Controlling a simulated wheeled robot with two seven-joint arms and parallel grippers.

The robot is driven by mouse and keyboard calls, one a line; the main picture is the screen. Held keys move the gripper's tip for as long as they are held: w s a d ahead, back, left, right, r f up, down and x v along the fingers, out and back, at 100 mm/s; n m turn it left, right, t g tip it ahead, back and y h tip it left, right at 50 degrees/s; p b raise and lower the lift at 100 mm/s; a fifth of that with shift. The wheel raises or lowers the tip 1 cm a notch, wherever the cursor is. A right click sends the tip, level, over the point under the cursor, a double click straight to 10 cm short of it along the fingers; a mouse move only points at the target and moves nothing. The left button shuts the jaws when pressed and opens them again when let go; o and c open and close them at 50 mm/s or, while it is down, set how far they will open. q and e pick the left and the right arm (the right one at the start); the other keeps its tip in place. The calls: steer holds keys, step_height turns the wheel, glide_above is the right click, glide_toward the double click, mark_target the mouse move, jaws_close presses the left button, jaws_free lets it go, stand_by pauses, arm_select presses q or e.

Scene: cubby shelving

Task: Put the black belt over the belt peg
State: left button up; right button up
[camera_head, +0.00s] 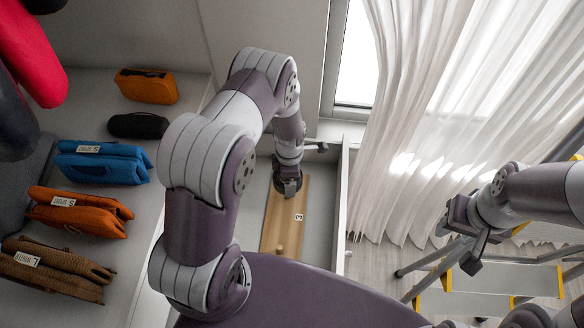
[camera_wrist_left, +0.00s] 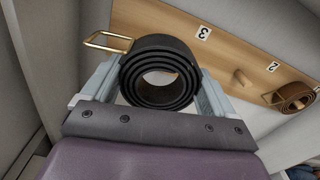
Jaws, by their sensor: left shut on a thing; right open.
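A black coiled belt (camera_wrist_left: 158,92) with a brass buckle (camera_wrist_left: 106,42) is in my left gripper (camera_wrist_left: 160,75), between its two fingers, in the left wrist view. In the head view that gripper (camera_head: 288,187) is over the upper part of the wooden peg board (camera_head: 277,222), and the belt cannot be made out. A bare wooden peg (camera_wrist_left: 240,78) sticks out near label 3, to the right of the belt and apart from it. The peg also shows in the head view (camera_head: 280,249). My right gripper (camera_head: 458,245) is open and empty at the right, away from the board.
A brown coiled belt (camera_wrist_left: 293,97) is at label 2. Shelving on the left holds folded blue (camera_head: 103,162), orange (camera_head: 80,211) and brown (camera_head: 55,268) items, an orange case (camera_head: 147,86) and a black case (camera_head: 138,125). A curtain (camera_head: 430,120) and ladder-like frame (camera_head: 490,280) are on the right.

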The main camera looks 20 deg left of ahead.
arm_select(q)
steer(key=shift+f+b, duration=1.85)
steer(key=shift+f, duration=0.25)
steer(key=shift+f+b, duration=1.9)
steer(key=shift+f, duration=0.65)
steer(key=o, duration=0.9)
step_height(320, 180, up, 13)
steer(key=p, duration=0.4)
steer(key=shift+f, duration=0.1)
